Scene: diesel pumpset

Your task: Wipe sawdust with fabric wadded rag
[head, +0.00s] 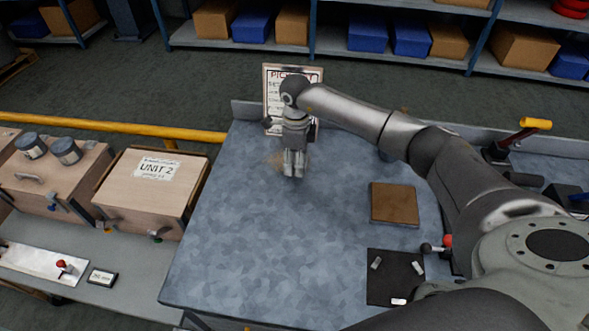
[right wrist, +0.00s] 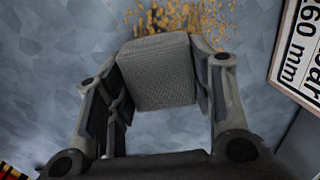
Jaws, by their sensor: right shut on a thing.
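My right gripper (head: 294,171) points down over the far part of the grey metal tabletop (head: 250,250). In the right wrist view, the right gripper (right wrist: 160,95) is shut on a grey woven wadded rag (right wrist: 157,72), with a finger on each side of it. Orange-brown sawdust (right wrist: 190,17) lies scattered on the table just beyond the rag in that view. In the head view, a faint patch of sawdust (head: 273,160) shows just left of the gripper, which hides the rest. I cannot tell whether the rag touches the table. My left gripper is not in view.
A printed sign board (head: 274,76) stands at the table's back edge, close behind the gripper. A brown square block (head: 394,203) and a black mat (head: 395,284) with small parts lie right. A wooden box marked UNIT 2 (head: 150,195) stands left. The table's front left is clear.

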